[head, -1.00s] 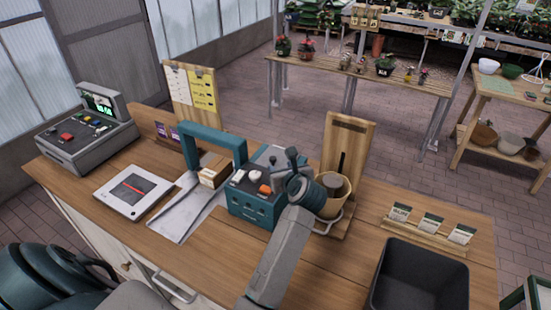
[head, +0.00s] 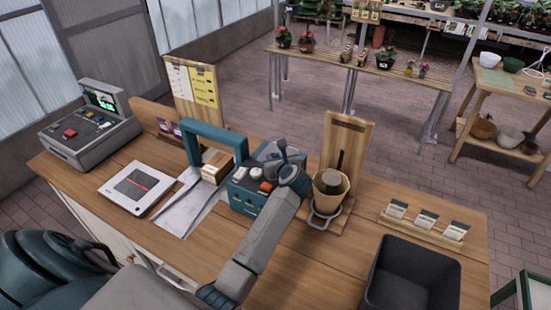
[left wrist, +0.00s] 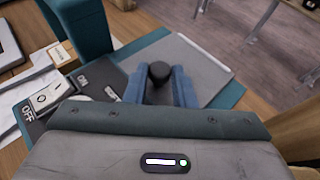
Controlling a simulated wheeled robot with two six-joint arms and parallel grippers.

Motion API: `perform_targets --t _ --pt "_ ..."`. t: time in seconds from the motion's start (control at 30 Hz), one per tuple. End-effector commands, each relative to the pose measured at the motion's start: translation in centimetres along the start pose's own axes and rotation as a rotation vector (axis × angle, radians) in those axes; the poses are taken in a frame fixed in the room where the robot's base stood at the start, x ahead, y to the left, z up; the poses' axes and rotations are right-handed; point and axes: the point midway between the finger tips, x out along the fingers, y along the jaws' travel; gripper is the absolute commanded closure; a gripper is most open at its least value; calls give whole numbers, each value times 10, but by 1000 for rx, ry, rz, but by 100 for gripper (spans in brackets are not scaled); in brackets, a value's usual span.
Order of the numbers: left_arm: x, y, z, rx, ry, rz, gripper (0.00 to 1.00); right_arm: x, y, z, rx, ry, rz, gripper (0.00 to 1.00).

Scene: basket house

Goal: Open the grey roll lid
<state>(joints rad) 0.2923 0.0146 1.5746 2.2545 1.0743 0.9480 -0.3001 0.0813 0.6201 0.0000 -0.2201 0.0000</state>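The teal machine (head: 243,195) stands on the counter, with buttons and an ON/OFF switch (left wrist: 47,97) on its top. The grey lid panel (left wrist: 207,68) on the machine looks flat and closed in the left wrist view. A black knob (left wrist: 158,72) stands between the fingers of my left gripper (left wrist: 160,80). The fingers lie close on both sides of it; whether they press on it I cannot tell. In the head view my left gripper (head: 283,157) is over the machine's right part and hides much of its top. My right gripper is not in view.
A teal arch (head: 215,137) rises at the machine's left, with a small box (head: 216,165) by it. A wooden stand (head: 345,150) with a cup (head: 330,185) is close on the right. A black bin (head: 413,270) stands front right. A scale (head: 136,187) is on the left.

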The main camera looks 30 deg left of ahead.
Motion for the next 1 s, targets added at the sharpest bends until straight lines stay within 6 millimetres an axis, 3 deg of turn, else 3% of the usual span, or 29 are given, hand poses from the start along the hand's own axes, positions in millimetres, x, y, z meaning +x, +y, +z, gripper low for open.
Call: perform_targets --t 0.43,1.0 --pt "-1 -2 5 28 33 12 100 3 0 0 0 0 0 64" --pt "1 -20 48 78 81 31 100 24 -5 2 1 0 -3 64"
